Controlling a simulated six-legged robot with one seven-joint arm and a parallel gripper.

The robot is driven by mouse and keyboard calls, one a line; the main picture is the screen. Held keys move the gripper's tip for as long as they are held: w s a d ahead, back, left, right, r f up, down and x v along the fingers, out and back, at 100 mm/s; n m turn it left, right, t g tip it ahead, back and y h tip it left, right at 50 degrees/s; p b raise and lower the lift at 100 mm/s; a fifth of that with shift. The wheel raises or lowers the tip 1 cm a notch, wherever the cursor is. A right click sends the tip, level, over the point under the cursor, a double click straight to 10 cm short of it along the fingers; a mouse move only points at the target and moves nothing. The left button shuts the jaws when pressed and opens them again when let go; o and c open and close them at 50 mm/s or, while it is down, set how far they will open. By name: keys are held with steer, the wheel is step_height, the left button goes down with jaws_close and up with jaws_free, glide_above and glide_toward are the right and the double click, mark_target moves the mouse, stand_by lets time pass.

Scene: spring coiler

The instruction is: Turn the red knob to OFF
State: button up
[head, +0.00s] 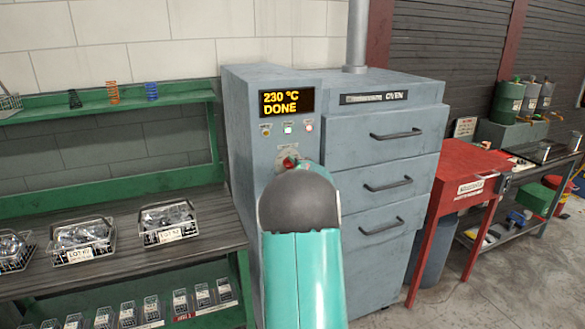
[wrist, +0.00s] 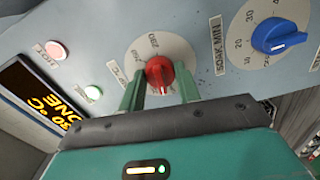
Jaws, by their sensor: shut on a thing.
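The red knob (wrist: 160,73) sits on a round pale dial plate on the oven's grey control panel. In the wrist view my gripper (wrist: 160,86) has its two green fingers on either side of the knob, shut on it. The white mark on the knob points toward the bottom of the wrist view. In the head view the red knob (head: 290,162) shows only in part, as my teal arm covers most of the dial. The OFF mark on the dial cannot be made out.
The oven (head: 375,150) display (head: 287,103) reads 230 °C DONE. A blue knob (wrist: 278,37) on a minute dial is beside the red one. A lit white lamp (wrist: 93,93) and a pinkish lamp (wrist: 56,50) are on the panel. Wire baskets stand on the left bench (head: 120,250).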

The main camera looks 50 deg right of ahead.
steer(key=shift+n, duration=1.7)
steer(key=o, duration=1)
steer(key=shift+s, duration=0.1)
steer(key=v, duration=1.3)
steer(key=shift+s+a, duration=0.2)
steer(key=shift+s, duration=0.05)
